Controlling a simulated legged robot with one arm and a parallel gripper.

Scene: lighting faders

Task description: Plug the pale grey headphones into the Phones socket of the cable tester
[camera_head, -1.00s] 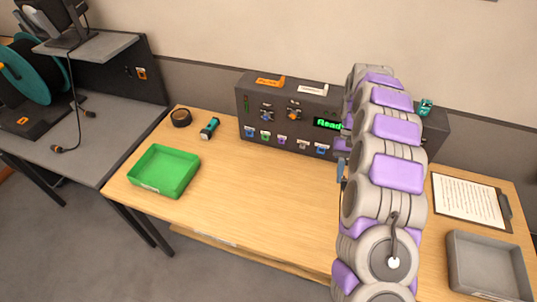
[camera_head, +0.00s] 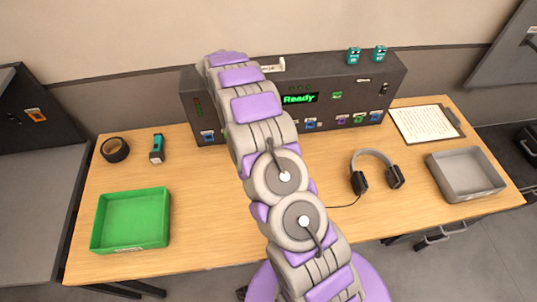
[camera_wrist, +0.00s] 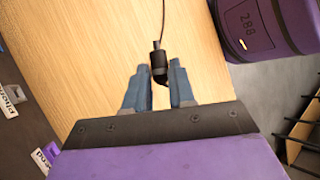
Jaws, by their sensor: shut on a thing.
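The headphones (camera_head: 374,168), with a grey band and dark ear cups, lie on the table right of my arm in the head view. Their thin cable runs left behind my arm. In the wrist view my gripper (camera_wrist: 159,76) is shut on a black plug (camera_wrist: 159,62) with a thin cable leading up and away. The plug is above the wooden table and apart from any socket. My arm hides the gripper in the head view. The dark cable tester (camera_head: 362,86) stands at the back of the table, its display reading "Ready".
A green tray (camera_head: 131,247) stands at left, with black tape (camera_head: 114,150) and a teal torch (camera_head: 157,149) behind it. A grey tray (camera_head: 465,195) and a clipboard (camera_head: 425,123) are at right. Two teal blocks (camera_head: 367,55) sit on the tester. Table between green tray and arm is clear.

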